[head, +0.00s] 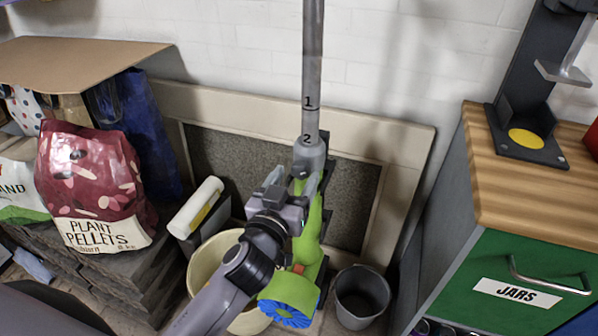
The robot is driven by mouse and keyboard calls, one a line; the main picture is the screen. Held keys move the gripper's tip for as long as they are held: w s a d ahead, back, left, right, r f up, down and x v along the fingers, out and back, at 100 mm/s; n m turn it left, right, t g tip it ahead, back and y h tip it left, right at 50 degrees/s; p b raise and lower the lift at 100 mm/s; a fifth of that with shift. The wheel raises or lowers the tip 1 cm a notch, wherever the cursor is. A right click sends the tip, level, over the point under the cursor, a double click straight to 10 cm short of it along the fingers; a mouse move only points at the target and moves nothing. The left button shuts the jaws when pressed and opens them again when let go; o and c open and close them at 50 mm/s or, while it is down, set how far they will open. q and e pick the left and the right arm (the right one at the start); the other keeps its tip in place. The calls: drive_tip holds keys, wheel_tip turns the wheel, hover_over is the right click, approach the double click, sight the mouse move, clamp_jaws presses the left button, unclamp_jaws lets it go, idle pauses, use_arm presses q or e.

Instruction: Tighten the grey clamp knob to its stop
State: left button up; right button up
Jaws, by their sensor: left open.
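A grey pole (313,60) marked 1 and 2 stands upright and enters a grey collar (310,156) on top of a green tool body (309,232). The tool's lower end has a green and blue round head (290,300). I cannot clearly make out the grey clamp knob; it may be hidden by my gripper or be part of the grey fittings at the collar. My left gripper (291,182) is open, with its fingers just below the collar, in front of the green body. I cannot tell whether it touches anything. My right gripper is out of view.
A cream bucket (207,262) and a dark grey bucket (361,298) stand beside the tool. A framed board (400,145) leans on the wall behind. Plant pellets (95,180) lie left. A wood-topped bench (540,200) with a green JARS drawer (500,270) is at right.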

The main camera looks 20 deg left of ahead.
use_arm(q)
drive_tip(key=shift+w, duration=1.2)
drive_tip(key=shift+c, duration=0.3)
drive_tip(key=c, duration=1)
